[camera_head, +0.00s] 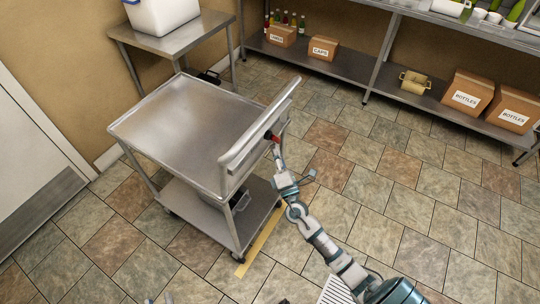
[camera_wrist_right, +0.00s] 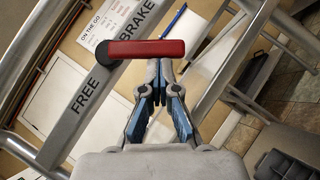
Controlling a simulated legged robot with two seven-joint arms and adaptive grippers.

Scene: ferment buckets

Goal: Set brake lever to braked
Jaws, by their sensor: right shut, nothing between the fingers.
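The brake lever (camera_wrist_right: 150,48) has a red handle on a black pivot. In the right wrist view it lies roughly level, pointing right from a grey bar marked FREE (camera_wrist_right: 85,94) and BRAKE (camera_wrist_right: 136,20). In the head view the red lever (camera_head: 269,135) is small, at the handle end of the metal cart (camera_head: 165,115). My right gripper (camera_wrist_right: 161,66) is shut and empty, its fingertips just below the red handle; I cannot tell if they touch it. In the head view the right gripper (camera_head: 276,148) is beside the lever. Only small tips of my left gripper (camera_head: 160,299) show at the bottom edge.
A side table (camera_head: 175,45) with a white bucket (camera_head: 160,12) stands behind the cart. Shelves (camera_head: 345,70) with boxes line the back wall. Yellow tape (camera_head: 258,243) marks the floor near the cart. The tiled floor to the right is clear.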

